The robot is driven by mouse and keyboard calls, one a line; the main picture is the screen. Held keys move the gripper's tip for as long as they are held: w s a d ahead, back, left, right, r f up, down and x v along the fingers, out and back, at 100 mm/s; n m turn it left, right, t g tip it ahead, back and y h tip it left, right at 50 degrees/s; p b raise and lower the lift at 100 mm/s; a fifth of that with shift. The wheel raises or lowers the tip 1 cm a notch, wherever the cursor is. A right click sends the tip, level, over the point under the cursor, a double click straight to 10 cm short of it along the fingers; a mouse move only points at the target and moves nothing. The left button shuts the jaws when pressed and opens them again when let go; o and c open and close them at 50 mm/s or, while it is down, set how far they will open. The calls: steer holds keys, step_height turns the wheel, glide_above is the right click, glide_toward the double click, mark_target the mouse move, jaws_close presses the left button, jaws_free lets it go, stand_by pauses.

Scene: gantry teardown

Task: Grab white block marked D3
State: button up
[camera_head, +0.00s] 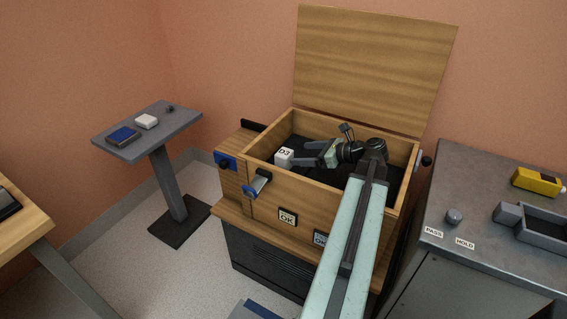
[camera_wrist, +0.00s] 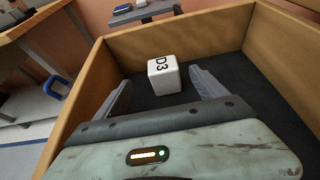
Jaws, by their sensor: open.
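The white block marked D3 (camera_head: 284,158) sits on the dark floor of an open wooden box (camera_head: 262,217), near its left side in the head view. In the wrist view the block (camera_wrist: 164,76) stands upright ahead of my gripper, with the D3 label on its top. My gripper (camera_head: 306,155) is inside the box to the right of the block, with its fingers pointing at it. In the wrist view the open fingers (camera_wrist: 160,92) lie on either side of the space just short of the block. Nothing is between them.
The box walls surround my gripper closely, and its raised lid (camera_head: 372,65) stands behind. A grey stand (camera_head: 170,135) at left holds a white item (camera_head: 147,121) and a blue item (camera_head: 123,136). A grey cabinet (camera_head: 480,215) with a yellow device (camera_head: 537,181) stands right.

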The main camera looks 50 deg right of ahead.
mark_target(290, 154)
steer(key=b+x, duration=0.1)
steer(key=x, duration=0.2)
steer(key=b+x, duration=0.1)
steer(key=x, duration=0.3)
steer(key=shift+d+f+b, duration=0.2)
steer(key=shift+f+b, duration=0.05)
steer(key=shift+b, duration=0.05)
steer(key=c, duration=1.7)
step_height(290, 154, up, 10)
steer(key=p, duration=1)
steer(key=shift+r, duration=0.2)
